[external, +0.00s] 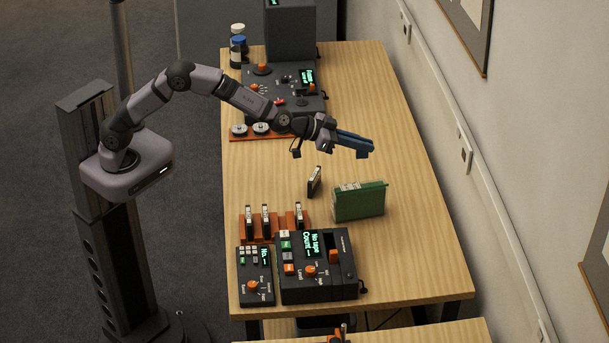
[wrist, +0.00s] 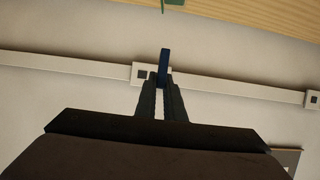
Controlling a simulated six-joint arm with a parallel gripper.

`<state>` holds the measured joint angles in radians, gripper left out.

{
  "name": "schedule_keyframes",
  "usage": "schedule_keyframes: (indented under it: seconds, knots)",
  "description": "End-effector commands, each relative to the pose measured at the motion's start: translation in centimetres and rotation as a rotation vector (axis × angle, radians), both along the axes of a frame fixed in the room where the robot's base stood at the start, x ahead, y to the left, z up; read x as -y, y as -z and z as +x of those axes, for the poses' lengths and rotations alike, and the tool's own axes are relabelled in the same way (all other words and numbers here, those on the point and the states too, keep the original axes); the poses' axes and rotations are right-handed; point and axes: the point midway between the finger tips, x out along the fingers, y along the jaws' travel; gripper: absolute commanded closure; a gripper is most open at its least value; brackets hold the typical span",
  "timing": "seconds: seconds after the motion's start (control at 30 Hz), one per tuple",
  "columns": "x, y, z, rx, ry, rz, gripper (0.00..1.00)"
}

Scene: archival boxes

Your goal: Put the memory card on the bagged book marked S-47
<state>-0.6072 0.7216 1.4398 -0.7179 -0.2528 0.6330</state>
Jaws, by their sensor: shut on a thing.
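My gripper (external: 362,150) is above the table, over its right-hand part, pointing right. In the wrist view my gripper (wrist: 163,88) is shut on a narrow dark blue thing (wrist: 165,62) that sticks out past the fingertips. It may be the memory card; its face and any label are hidden. A green book-like block (external: 360,203) with a pale label strip along its top stands on the table, below my gripper in the picture and apart from it. I cannot read S-47 on anything, so I cannot tell which thing is the marked bagged book.
A small dark upright case (external: 314,181) stands left of the green block. Several similar cases stand in an orange rack (external: 255,229). Black control units (external: 315,268) fill the table's front, and another (external: 285,90) its back. A wall (external: 520,130) runs along the right.

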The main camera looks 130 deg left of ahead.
Motion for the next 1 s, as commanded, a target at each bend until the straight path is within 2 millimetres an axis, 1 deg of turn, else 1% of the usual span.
schedule_keyframes:
  seconds: [0.07,0.17,0.4,0.5,0.6,0.83,1.0]
  knots:
    - [0.0,0.1,0.0,0.0,0.001,0.0,1.0]
    - [0.0,0.9,0.0,-0.002,0.0,-0.001,1.0]
    - [0.0,4.5,0.0,-0.003,0.002,-0.001,1.0]
    - [0.0,5.6,0.0,-0.002,0.001,-0.001,1.0]
    - [0.0,6.2,0.0,-0.001,0.0,0.0,1.0]
    - [0.0,6.6,0.0,0.0,0.001,-0.001,1.0]
    - [0.0,8.4,0.0,-0.003,0.002,-0.001,1.0]
